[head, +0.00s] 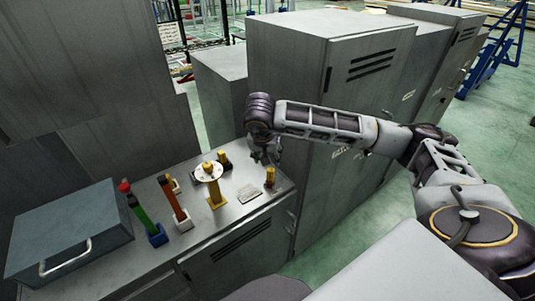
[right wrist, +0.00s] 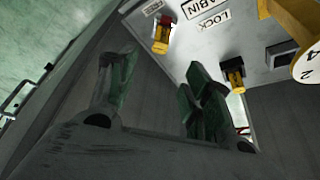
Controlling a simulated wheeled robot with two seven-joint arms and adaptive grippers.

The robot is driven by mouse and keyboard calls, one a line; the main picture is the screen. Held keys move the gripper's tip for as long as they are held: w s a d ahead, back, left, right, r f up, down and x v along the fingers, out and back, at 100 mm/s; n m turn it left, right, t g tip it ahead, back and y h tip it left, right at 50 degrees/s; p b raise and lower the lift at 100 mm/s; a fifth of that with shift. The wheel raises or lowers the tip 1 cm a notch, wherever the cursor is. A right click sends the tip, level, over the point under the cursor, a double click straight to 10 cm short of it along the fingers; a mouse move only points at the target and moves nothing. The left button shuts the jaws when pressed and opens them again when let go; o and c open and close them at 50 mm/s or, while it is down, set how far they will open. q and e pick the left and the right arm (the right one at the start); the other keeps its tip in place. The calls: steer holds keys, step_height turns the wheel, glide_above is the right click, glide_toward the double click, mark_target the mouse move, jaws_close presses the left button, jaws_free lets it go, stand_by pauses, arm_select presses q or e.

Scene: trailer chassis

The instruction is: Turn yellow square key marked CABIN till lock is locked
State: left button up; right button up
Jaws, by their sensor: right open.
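The yellow square key (right wrist: 162,36) stands in the right wrist view beside plates reading CABIN (right wrist: 211,14) and LOCK (right wrist: 214,34). In the head view it is probably the small yellow key (head: 270,176) near the right end of the cabinet top. My right gripper (head: 265,153) hangs behind this key in the head view. In the right wrist view its fingers (right wrist: 155,88) are spread apart with nothing between them, and the key is beyond them, apart. The key's exact turn angle is hard to read. My left gripper is not in view.
A white numbered dial (head: 209,172) with a yellow knob and a dark-based yellow key (right wrist: 233,73) stand nearby. Green (head: 139,212) and orange-red (head: 174,203) handles and a blue-grey box (head: 70,230) are further left. A tall grey cabinet (head: 290,75) rises behind.

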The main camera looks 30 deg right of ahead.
mark_target(271, 170)
steer(key=shift+p+x, duration=1.1)
steer(key=shift+x, duration=5.35)
